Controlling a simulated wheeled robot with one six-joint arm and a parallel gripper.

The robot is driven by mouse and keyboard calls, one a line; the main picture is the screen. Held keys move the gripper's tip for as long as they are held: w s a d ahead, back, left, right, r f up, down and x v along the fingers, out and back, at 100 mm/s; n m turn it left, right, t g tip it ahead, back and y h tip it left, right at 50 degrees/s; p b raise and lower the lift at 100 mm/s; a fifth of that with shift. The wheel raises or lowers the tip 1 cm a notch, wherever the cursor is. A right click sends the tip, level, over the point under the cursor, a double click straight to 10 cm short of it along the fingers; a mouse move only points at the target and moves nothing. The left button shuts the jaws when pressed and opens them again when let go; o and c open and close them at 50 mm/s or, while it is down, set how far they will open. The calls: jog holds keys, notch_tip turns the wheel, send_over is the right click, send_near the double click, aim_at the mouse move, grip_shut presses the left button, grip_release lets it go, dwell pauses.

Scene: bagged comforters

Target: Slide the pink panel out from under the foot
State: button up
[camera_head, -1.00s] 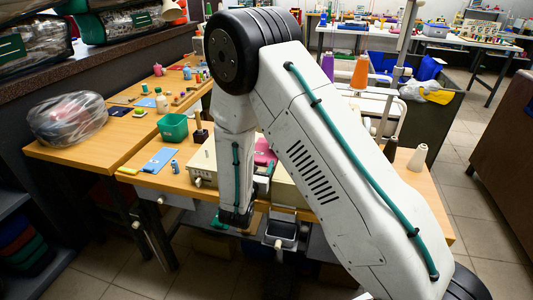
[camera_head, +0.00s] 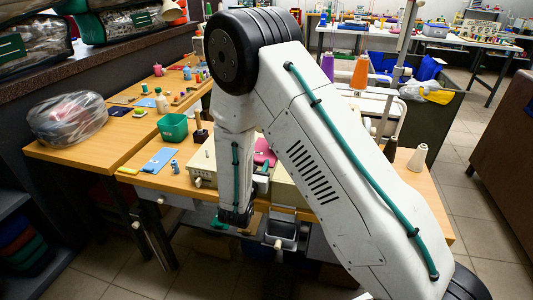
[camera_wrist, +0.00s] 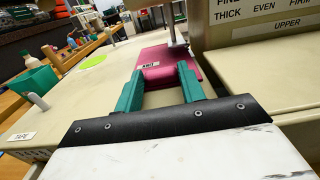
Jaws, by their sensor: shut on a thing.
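The pink panel (camera_wrist: 162,62) lies on the flat cream bed of the sewing machine (camera_wrist: 95,92) in the wrist view, with a small white label near its front edge. In the head view the panel (camera_head: 264,152) shows partly beside my arm. My gripper (camera_wrist: 163,78) has teal fingers shut on the panel's near edge. A metal post (camera_wrist: 171,22) comes down to the panel's far part; whether the foot presses on it is too small to tell. In the head view my fingertips are mostly hidden by the arm.
The machine's upright body (camera_wrist: 255,35) stands close on the right. A green bin (camera_head: 173,127), a blue card (camera_head: 159,160) and a dark-handled tool (camera_head: 200,132) are on the table to the left. A lime disc (camera_wrist: 93,61) lies left of the panel.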

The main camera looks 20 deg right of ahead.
jog(key=shift+w+a, duration=0.6)
jog(key=shift+a, duration=0.25)
jog(key=shift+w+a, duration=0.65)
jog(key=shift+a, duration=0.2)
jog(key=shift+w+a, duration=0.6)
jog(key=shift+a, duration=0.25)
jog(key=shift+r, duration=0.15)
jog(key=shift+r, duration=3.95)
